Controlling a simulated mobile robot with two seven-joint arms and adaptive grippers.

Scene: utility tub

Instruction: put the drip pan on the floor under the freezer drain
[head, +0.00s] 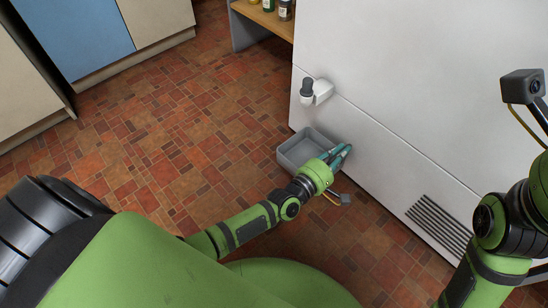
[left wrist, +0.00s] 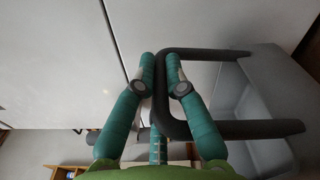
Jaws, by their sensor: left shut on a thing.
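The drip pan (head: 290,158) is a shallow grey tray close to the white freezer's lower front. My left gripper (head: 342,156) is at its right side. In the left wrist view, its teal fingers (left wrist: 160,72) are shut on the dark looped handle (left wrist: 235,129) of the grey pan (left wrist: 250,100). The freezer (head: 410,95) has a white drain fitting with a dark cap (head: 307,88) low on its front. I cannot tell whether the pan touches the floor. My right gripper is out of view.
The brick-patterned floor (head: 150,140) is clear left of the pan. A wooden shelf (head: 262,22) with bottles stands beside the freezer. Cabinets (head: 75,35) are at the upper left. A vent grille (head: 440,222) is low on the freezer at right, near my right arm.

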